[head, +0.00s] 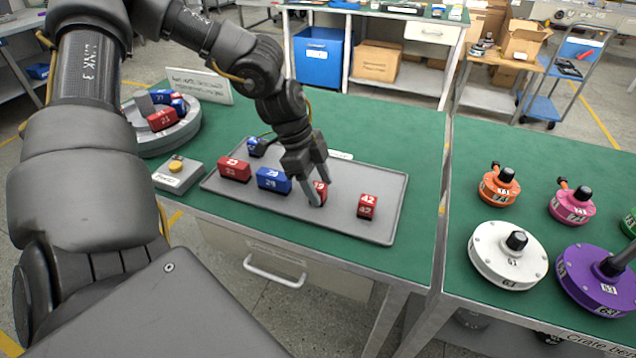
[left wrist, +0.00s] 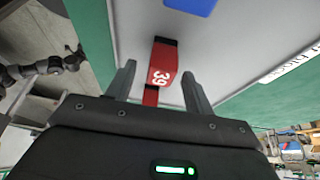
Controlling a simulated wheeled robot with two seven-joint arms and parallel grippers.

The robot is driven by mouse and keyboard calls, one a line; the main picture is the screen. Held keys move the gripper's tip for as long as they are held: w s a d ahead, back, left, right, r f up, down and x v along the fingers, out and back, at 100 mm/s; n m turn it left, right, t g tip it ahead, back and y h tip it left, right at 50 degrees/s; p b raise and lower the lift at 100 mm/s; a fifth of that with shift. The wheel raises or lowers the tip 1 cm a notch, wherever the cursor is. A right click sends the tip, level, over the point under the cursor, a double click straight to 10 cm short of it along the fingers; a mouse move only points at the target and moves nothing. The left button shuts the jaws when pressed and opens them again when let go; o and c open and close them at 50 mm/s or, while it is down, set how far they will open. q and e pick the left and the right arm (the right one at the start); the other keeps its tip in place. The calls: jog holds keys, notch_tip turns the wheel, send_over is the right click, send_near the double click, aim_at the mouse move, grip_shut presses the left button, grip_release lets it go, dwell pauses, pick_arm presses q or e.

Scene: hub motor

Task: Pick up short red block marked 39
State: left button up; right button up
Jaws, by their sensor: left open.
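The short red block marked 39 (left wrist: 161,66) lies between the two open fingers of my left gripper (left wrist: 160,85) in the left wrist view. In the head view the block (head: 320,190) is partly hidden behind the fingers of my left gripper (head: 314,196), which points down at the grey tray (head: 345,232). I cannot tell whether the fingers touch it. A red block marked 42 (head: 367,206) stands to its right on the tray. A blue block marked 29 (head: 272,181) and a red block marked 23 (head: 234,168) lie to its left. My right gripper is not in view.
A small dark-blue block (head: 256,147) sits at the tray's back edge. A round grey holder (head: 178,138) with red and blue blocks stands at the left, near a box with a yellow button (head: 178,172). Several coloured hub motors, one white (head: 493,262), stand on the right table.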

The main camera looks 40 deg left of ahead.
pick_arm(q)
jog(key=shift+w+d+f, duration=0.1)
jog(key=shift+d+f, duration=0.1)
jog(key=shift+f, duration=0.3)
jog(key=c, duration=1.1)
jog(key=shift+r, duration=0.1)
jog(key=shift+c, duration=0.2)
